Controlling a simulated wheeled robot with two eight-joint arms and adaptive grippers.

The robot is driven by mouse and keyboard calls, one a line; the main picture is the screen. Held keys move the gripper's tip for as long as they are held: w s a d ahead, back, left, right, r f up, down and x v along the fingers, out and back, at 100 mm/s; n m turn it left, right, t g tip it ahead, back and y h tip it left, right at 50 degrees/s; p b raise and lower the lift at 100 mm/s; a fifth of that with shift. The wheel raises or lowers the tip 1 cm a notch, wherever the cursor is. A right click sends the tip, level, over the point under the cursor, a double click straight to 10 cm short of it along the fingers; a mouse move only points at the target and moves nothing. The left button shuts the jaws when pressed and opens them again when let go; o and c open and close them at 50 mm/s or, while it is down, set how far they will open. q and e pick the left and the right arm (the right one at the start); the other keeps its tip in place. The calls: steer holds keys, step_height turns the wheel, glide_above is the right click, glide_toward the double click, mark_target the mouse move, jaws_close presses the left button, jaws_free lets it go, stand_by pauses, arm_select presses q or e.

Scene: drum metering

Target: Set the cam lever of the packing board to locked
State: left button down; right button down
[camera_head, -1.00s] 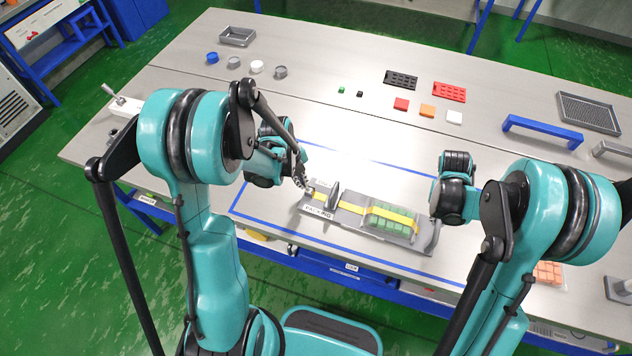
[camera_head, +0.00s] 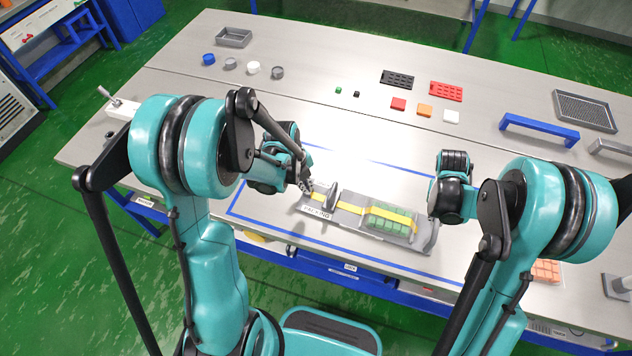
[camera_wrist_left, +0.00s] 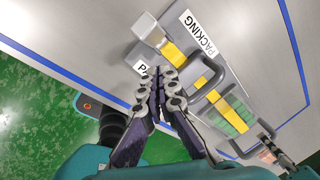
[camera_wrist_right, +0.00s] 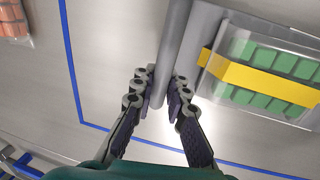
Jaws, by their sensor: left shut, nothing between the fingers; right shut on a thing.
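The grey packing board (camera_head: 352,222) lies on the table, with a "PACKING" label on its near-left side. A clear pack of green blocks (camera_head: 392,217) lies on its right part under a yellow strap (camera_head: 350,209). My right gripper (camera_wrist_right: 158,85) is shut on a grey bar (camera_wrist_right: 172,50) at the board's right end.
A blue outline (camera_head: 250,215) surrounds the board area. Round caps (camera_head: 252,68), coloured blocks (camera_head: 425,110), black and red trays (camera_head: 447,91) and a blue handle (camera_head: 540,128) stand farther back. A pack of orange blocks (camera_head: 545,271) lies at right.

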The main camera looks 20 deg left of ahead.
arm_select(q)
step_height(320, 180, up, 10)
steer(key=s+a, duration=0.2)
steer(key=shift+a, duration=0.4)
steer(key=shift+s, duration=0.1)
arm_select(e)
steer(key=c, duration=1.4)
jaws_free()
steer(key=shift+c, duration=0.2)
